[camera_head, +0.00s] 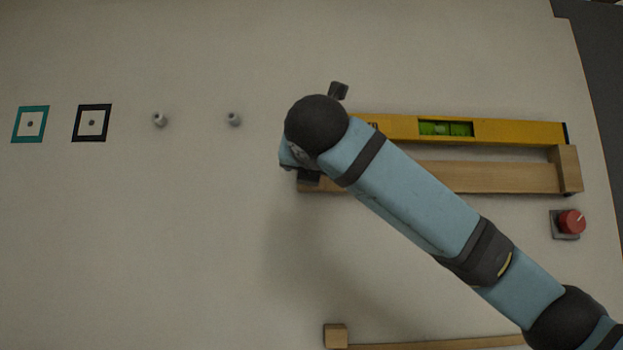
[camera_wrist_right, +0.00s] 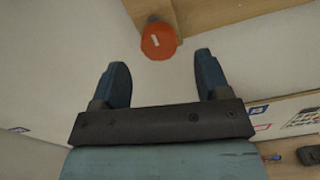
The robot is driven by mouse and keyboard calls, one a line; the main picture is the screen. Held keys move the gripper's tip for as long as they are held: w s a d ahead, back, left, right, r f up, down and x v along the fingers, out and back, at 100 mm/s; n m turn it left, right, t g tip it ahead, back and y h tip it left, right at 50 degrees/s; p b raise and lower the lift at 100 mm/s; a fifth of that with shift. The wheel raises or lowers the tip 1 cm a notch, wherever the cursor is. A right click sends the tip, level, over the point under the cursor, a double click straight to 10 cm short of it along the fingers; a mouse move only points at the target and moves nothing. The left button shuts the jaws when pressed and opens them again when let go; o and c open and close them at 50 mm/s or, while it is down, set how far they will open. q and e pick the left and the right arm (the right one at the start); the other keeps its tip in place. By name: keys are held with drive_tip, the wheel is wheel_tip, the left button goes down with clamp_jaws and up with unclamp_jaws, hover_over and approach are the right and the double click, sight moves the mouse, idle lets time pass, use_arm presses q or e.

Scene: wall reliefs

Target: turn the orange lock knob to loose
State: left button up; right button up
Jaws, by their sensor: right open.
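The orange lock knob (camera_wrist_right: 158,41) shows in the right wrist view with a short white mark on its face. It sits by the end of a wooden piece (camera_wrist_right: 192,16). My right gripper (camera_wrist_right: 161,63) is open and empty, its two fingers apart. The knob appears just beyond the fingertips, between their lines; the exact gap in depth cannot be told. In the head view my right arm covers this spot and hides the orange knob. My left gripper is in neither view.
A yellow spirit level (camera_head: 540,132) lies along a wooden ledge (camera_head: 510,177) on the pale wall. A red knob on a grey plate (camera_head: 572,222) is at the right. Two grey pegs (camera_head: 160,119) and two framed squares (camera_head: 92,123) are at the left. A lower wooden bar (camera_head: 435,345) runs below.

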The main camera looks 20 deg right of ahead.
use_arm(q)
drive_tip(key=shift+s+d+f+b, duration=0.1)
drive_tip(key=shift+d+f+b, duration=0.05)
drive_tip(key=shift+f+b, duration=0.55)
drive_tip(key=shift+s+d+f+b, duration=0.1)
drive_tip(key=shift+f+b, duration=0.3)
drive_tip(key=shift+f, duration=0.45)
use_arm(e)
drive_tip(key=v, duration=0.8)
drive_tip(key=shift+s+a, duration=0.2)
drive_tip(key=shift+s, duration=0.15)
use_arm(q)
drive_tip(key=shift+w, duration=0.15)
